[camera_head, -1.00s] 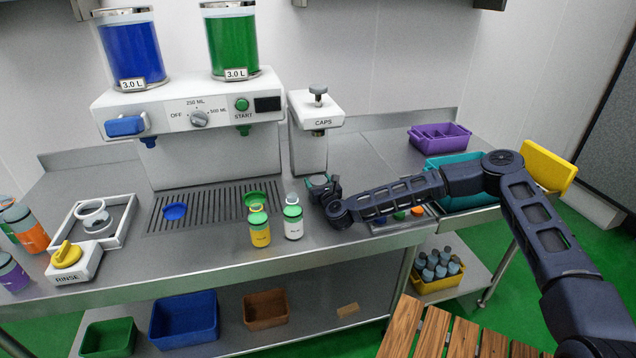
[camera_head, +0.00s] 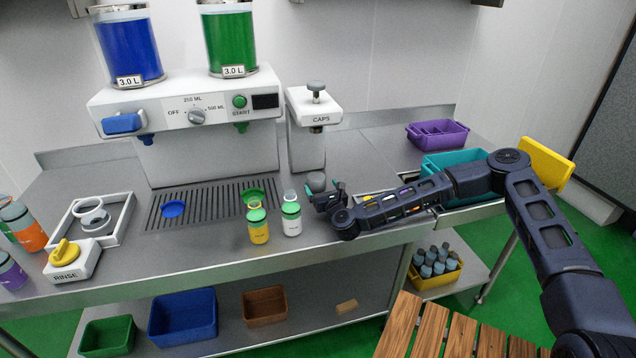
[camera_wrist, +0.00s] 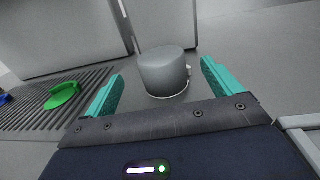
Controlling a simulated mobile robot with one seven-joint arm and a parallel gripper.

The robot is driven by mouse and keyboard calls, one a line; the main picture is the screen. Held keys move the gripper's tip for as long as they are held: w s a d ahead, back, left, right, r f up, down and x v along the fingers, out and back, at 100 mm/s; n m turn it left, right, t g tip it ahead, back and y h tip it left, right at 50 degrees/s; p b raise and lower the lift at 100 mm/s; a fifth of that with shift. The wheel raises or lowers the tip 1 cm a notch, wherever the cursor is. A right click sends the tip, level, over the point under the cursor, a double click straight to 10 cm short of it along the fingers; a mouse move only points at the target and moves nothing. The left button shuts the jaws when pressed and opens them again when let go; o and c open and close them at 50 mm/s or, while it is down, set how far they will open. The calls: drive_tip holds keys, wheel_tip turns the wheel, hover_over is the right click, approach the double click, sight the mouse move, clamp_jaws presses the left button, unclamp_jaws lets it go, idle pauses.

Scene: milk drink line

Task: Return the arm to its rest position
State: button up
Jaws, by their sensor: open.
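My gripper (camera_head: 323,192) is open and empty at the end of my arm, low over the steel counter (camera_head: 215,255), at the foot of the cap press (camera_head: 315,110). In the wrist view its two teal fingers (camera_wrist: 163,88) stand apart. A grey cylinder (camera_wrist: 164,72) stands just beyond and between their tips; it also shows in the head view (camera_head: 316,180). I cannot tell whether the fingers touch it. My arm reaches in from the right over the counter edge, with its elbow raised.
A white bottle (camera_head: 291,216) and a yellow bottle (camera_head: 258,226), both green-topped, stand left of my gripper. A teal bin (camera_head: 455,163) and purple tray (camera_head: 438,134) lie behind my arm. A yellow crate (camera_head: 435,280) of bottles sits below. A wooden slatted surface (camera_head: 465,340) is in front.

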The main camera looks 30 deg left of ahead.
drive_tip(key=shift+v, duration=5.7)
